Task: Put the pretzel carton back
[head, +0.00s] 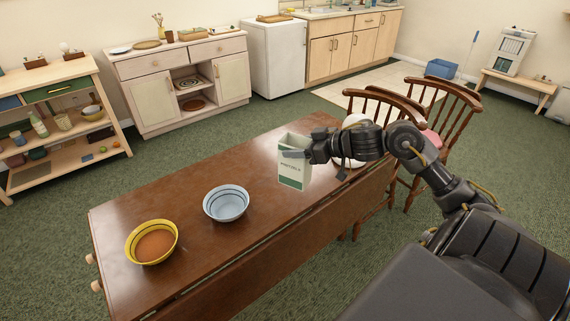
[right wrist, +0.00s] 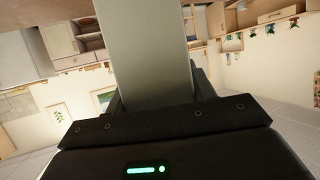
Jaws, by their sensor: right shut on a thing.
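The pretzel carton (head: 293,168) is a white and green box with dark lettering, seen in the head view near the middle of the table. My right gripper (head: 297,153) is shut on the carton near its upper part. The carton looks upright. I cannot tell whether its base touches the table or is just above it. In the right wrist view the carton (right wrist: 150,50) is a plain grey-green face between the fingers. My left gripper is not in view.
A pale bowl is partly hidden behind my right arm. Wooden chairs (head: 440,105) stand at the table's far right. A shelf (head: 70,75) and cabinet (head: 185,85) line the back wall.

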